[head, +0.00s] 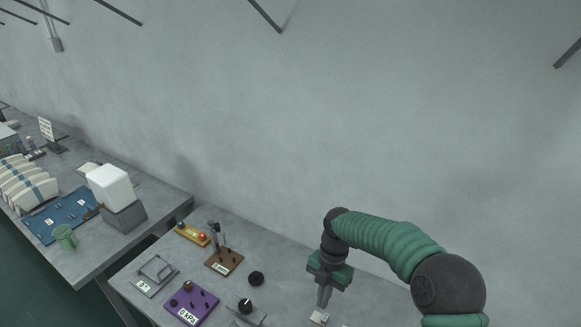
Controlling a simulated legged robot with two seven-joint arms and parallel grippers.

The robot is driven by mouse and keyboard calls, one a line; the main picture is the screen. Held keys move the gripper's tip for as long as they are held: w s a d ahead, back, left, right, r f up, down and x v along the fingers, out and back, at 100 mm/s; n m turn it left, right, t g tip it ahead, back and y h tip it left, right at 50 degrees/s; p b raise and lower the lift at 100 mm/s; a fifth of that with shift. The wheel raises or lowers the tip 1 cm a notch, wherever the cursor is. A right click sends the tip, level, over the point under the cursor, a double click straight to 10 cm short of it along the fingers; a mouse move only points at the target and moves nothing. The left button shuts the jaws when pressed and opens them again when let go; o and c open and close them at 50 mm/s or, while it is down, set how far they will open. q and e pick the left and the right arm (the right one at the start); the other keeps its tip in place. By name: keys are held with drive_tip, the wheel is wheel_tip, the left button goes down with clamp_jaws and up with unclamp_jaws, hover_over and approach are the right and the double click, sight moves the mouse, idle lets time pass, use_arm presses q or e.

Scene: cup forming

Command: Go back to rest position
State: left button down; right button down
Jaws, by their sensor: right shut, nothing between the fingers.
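My right gripper (324,298) is in the lower middle of the head view, at the end of my green and black arm. It points down over the grey workbench (215,270) at the right. Its fingers are shut with nothing seen between them. A small light-coloured block (319,318) lies just below the fingertips; I cannot tell whether they touch it. My left gripper is not in view.
Near the gripper stand a purple panel (192,304) marked 0 kPa, a brown base with levers (224,261), a black knob (256,278) and a yellow button box (192,234).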

drive_tip(key=s+d+f+m+t+b, duration=0.2)
drive_tip(key=s+d+m+b, duration=0.1)
drive_tip(key=s+m, duration=0.6)
drive_tip(key=s+d+f+m+t+h+b, duration=0.1)
drive_tip(key=s+d+f+m+t+b, duration=0.1)
drive_tip(key=s+m, duration=0.8)
drive_tip(key=shift+s+d+f+m+t+b, duration=0.3)
drive_tip(key=shift+d+m+b, duration=0.65)
drive_tip(key=shift+m, duration=3.35)
